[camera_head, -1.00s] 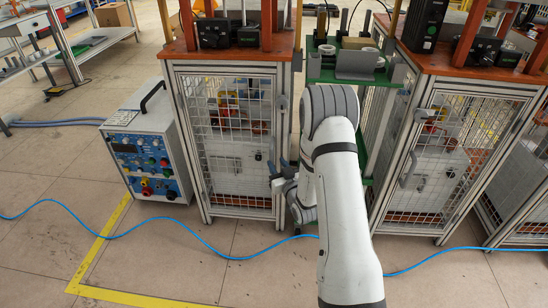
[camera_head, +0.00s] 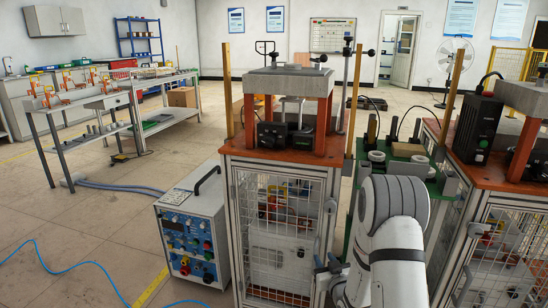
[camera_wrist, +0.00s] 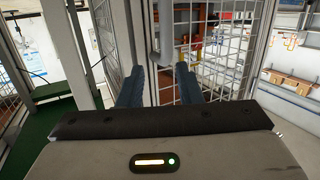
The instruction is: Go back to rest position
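My gripper (camera_wrist: 160,86) shows in the wrist view as two blue-grey fingers set apart, with nothing held between them. A grey cabinet post stands in front of the fingers, and a wire-mesh door (camera_wrist: 222,50) is to the right of it. In the head view my white arm bends down at the lower right, and my gripper (camera_head: 328,267) is partly visible beside the right edge of the mesh-fronted cabinet (camera_head: 275,220). I cannot tell whether it touches the cabinet.
A control box (camera_head: 190,235) with a blue panel stands left of the cabinet, with a blue cable (camera_head: 75,262) on the floor. A green stand (camera_head: 445,188) and a second orange-topped cabinet (camera_head: 490,168) are to the right. Open floor lies at left.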

